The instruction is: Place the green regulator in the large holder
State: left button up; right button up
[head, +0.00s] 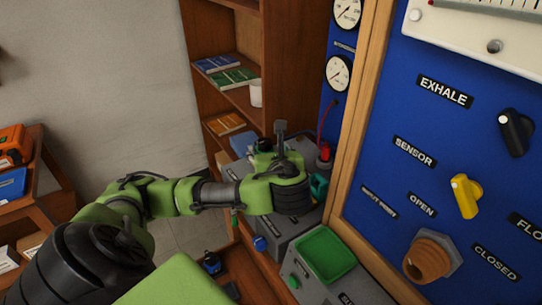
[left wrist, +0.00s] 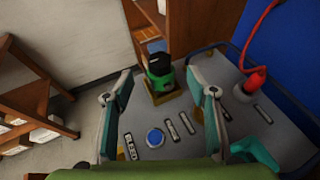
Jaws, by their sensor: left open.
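The green regulator (left wrist: 160,70), with a black top, stands upright in a yellowish square holder (left wrist: 168,94) on the grey bench top in the left wrist view. I cannot tell whether this is the large holder. My left gripper (left wrist: 159,84) is open, its two fingers apart on either side of the regulator's line, with no visible contact. In the head view my left gripper (head: 290,180) is over the bench, its fingers mostly hidden. A black round top (head: 263,145) beyond it seems to be the regulator's. My right gripper is not in view.
A red connector with a hose (head: 325,152) stands by the blue panel (head: 400,100). A grey box with a green square tray (head: 322,250) is at the front. A teal part (left wrist: 255,155) and a blue button (left wrist: 155,138) are near the fingers. A wooden shelf (head: 240,97) stands behind.

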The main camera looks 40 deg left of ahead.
pick_arm(q)
jog(key=p+v, duration=0.3)
jog(key=v, duration=0.1)
jog(key=shift+s+r, duration=0.1)
dwell(0.6)
